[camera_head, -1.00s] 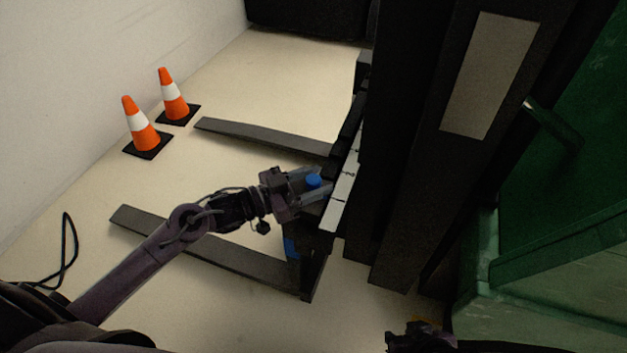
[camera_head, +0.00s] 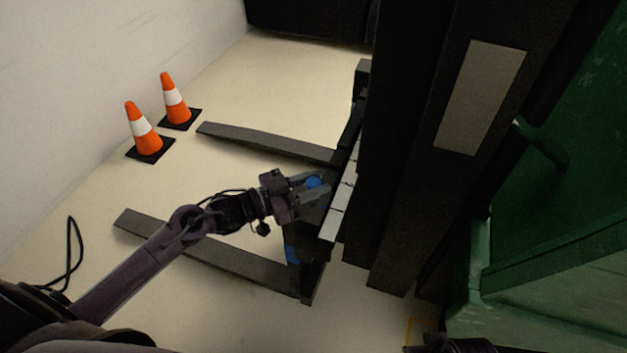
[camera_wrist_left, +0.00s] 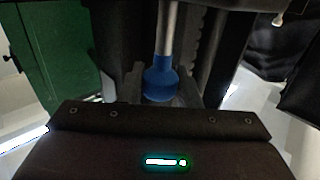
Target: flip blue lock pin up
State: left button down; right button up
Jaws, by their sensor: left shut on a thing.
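The blue lock pin (camera_head: 313,182) is at the upper end of the near fork, beside the fork carriage. In the left wrist view it is a blue knob (camera_wrist_left: 159,80) on a metal rod (camera_wrist_left: 167,28) that runs up the picture. My left gripper (camera_head: 317,187) is around the knob, one finger on each side, and is shut on it. The fingers partly hide the knob in the head view. A dark part of my right arm or gripper (camera_head: 450,344) only just shows at the bottom edge; its jaws cannot be made out.
Two dark forks (camera_head: 265,141) (camera_head: 215,254) reach left over the pale floor. A second blue part (camera_head: 291,251) is lower on the near fork. The black mast (camera_head: 400,190) and green body (camera_head: 560,240) fill the right. Two orange cones (camera_head: 143,130) (camera_head: 174,100) stand by the wall.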

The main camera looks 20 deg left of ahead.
pick_arm(q)
jog(key=c, duration=1.1)
grip_release()
jog(key=shift+r, duration=0.25)
jog(key=shift+f, duration=0.1)
jog(key=shift+s+a, duration=0.3)
jog(key=p+v, duration=0.1)
jog(key=v, duration=0.5)
jog(key=shift+a, duration=0.1)
jog(key=shift+s+a, duration=0.3)
pick_arm(e)
jog(key=shift+s+d+r+g+h, duration=0.2)
jog(key=shift+d+r+g+h, duration=0.15)
jog(key=shift+d, duration=0.45)
jog(key=shift+s+a, duration=0.1)
